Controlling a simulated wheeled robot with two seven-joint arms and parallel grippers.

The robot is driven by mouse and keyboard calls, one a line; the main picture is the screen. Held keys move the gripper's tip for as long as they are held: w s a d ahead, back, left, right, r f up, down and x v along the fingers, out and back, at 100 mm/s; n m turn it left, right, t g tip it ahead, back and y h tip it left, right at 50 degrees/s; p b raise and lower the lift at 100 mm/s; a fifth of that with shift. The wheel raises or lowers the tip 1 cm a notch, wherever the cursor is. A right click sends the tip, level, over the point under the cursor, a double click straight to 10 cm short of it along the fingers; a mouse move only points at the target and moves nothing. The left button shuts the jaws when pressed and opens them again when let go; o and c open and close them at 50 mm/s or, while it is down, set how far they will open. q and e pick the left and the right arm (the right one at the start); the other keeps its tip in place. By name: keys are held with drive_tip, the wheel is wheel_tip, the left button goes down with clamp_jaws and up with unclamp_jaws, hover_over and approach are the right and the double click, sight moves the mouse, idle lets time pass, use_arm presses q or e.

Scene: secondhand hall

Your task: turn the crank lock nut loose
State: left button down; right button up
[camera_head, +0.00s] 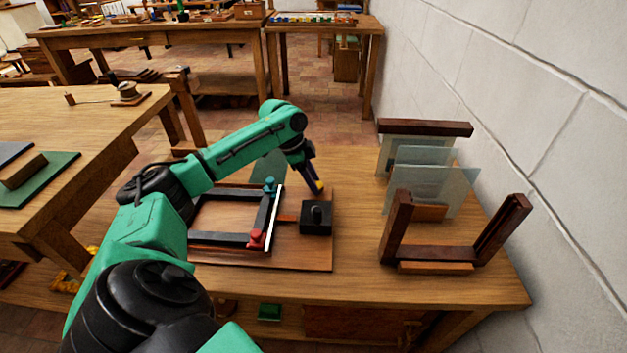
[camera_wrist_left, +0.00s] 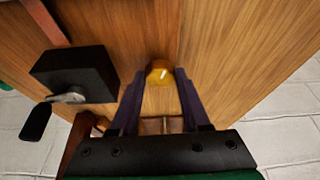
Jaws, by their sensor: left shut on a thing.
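My left gripper (camera_head: 317,188) reaches down over the right part of the wooden board (camera_head: 300,262). Its dark purple fingers are shut on a small yellow piece that looks like the lock nut (camera_wrist_left: 158,72), in the wrist view between the fingertips. Whether the nut still sits on a thread is hidden. A black block (camera_head: 316,218) stands on the board just in front of the gripper. In the wrist view this block (camera_wrist_left: 75,72) is left of the fingers, with a metal hub (camera_wrist_left: 68,98) and a black crank handle (camera_wrist_left: 35,122). My right gripper is not in view.
A dark rectangular frame (camera_head: 222,239) with a red clamp (camera_head: 255,238) and a blue clamp (camera_head: 269,184) lies left of the block. A wooden rack (camera_head: 487,240) and glass panes (camera_head: 418,178) stand at the right by the wall (camera_head: 540,130). Bare tabletop (camera_head: 355,240) lies between.

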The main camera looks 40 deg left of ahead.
use_arm(q)
drive_tip(key=shift+r+p, duration=0.15)
drive_tip(key=shift+p, duration=0.25)
drive_tip(key=n+y+p, duration=0.1)
drive_tip(key=n+p, duration=0.2)
drive_tip(key=p, duration=0.2)
drive_tip(key=n+t+y+p, duration=0.1)
drive_tip(key=n+p, duration=0.3)
drive_tip(key=p, duration=0.2)
drive_tip(key=d+n+y+p, duration=0.1)
drive_tip(key=n+y+p, duration=0.1)
drive_tip(key=n+p, duration=0.2)
drive_tip(key=shift+s+r+t+p, duration=0.2)
drive_tip(key=shift+t+p, duration=0.1)
drive_tip(key=shift+p, duration=0.9)
drive_tip(key=n+y+p, duration=0.1)
drive_tip(key=n+p, duration=0.1)
drive_tip(key=n, duration=0.1)
drive_tip(key=shift+w+d+f, duration=0.1)
drive_tip(key=shift+d, duration=0.05)
drive_tip(key=n+g+y+p, duration=0.1)
drive_tip(key=n, duration=0.2)
drive_tip(key=shift+d+f, duration=0.1)
drive_tip(key=shift+w+f+n+g+y, duration=0.1)
drive_tip(key=shift+n+g+y, duration=0.25)
drive_tip(key=shift+n, duration=0.85)
drive_tip(key=shift+n+g+y, duration=0.25)
drive_tip(key=shift+n+y, duration=0.2)
drive_tip(key=shift+n, duration=0.75)
drive_tip(key=shift+w, duration=0.1)
